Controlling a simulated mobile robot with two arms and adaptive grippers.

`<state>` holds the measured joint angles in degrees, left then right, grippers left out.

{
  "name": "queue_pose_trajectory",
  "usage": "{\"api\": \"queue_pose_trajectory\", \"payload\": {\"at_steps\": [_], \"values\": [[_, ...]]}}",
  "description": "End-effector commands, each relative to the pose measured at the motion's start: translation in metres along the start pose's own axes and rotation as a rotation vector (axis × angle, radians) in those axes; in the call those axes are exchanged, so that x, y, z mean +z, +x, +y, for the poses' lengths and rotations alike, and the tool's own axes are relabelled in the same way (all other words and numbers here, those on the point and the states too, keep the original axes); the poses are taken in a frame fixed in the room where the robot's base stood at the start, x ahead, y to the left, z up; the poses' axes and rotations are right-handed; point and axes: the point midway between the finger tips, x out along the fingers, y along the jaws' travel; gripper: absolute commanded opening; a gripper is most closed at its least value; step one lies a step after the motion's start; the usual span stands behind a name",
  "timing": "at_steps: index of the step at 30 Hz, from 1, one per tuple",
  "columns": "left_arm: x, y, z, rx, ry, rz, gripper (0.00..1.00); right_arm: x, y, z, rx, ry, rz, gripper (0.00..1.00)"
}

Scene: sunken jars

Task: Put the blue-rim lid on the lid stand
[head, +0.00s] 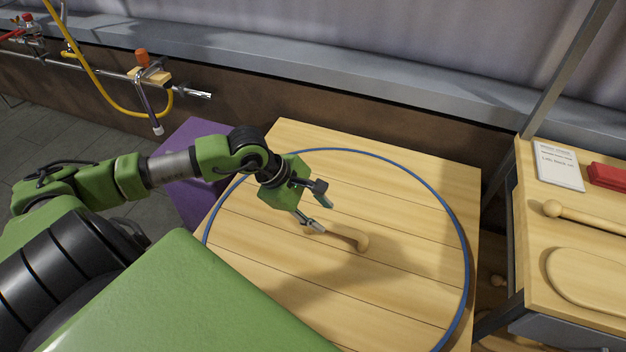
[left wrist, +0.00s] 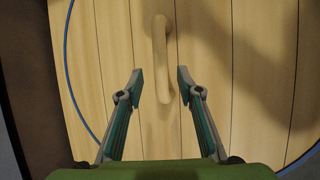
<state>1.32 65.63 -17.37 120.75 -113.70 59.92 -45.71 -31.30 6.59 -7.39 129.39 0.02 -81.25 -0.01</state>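The blue-rim lid (head: 405,205) is a large round of pale wooden planks with a thin blue rim, lying flat on a wooden top. Its bar handle (head: 347,238) stands near the middle and also shows in the left wrist view (left wrist: 161,50). My left gripper (head: 322,207) is open above the lid. In the left wrist view its fingertips (left wrist: 160,78) are on either side of the handle, with gaps showing on both sides. I cannot tell its exact height. My right gripper is out of view. I cannot identify the lid stand with certainty.
A purple block (head: 185,188) stands left of the lid. At right, a wooden table (head: 597,248) holds a white card (head: 559,166), a red item (head: 608,177) and a wooden rod with a knob (head: 585,216). A pipe with a yellow hose (head: 100,84) runs along the back wall.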

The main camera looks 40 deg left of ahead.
Motion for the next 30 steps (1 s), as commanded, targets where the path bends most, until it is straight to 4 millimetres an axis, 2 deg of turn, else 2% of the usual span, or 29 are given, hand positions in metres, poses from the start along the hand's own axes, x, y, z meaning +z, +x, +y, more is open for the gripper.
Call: {"api": "queue_pose_trajectory", "payload": {"at_steps": [3,9,30], "values": [[-0.001,-0.018,-0.001,-0.001,0.001,0.004,0.33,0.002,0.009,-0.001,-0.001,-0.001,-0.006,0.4],[0.0,-0.031,0.0,0.0,0.0,0.0,0.33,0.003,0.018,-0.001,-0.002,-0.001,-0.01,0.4],[0.0,-0.033,0.0,0.0,0.0,-0.001,0.33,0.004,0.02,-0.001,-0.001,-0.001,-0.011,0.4]]}}
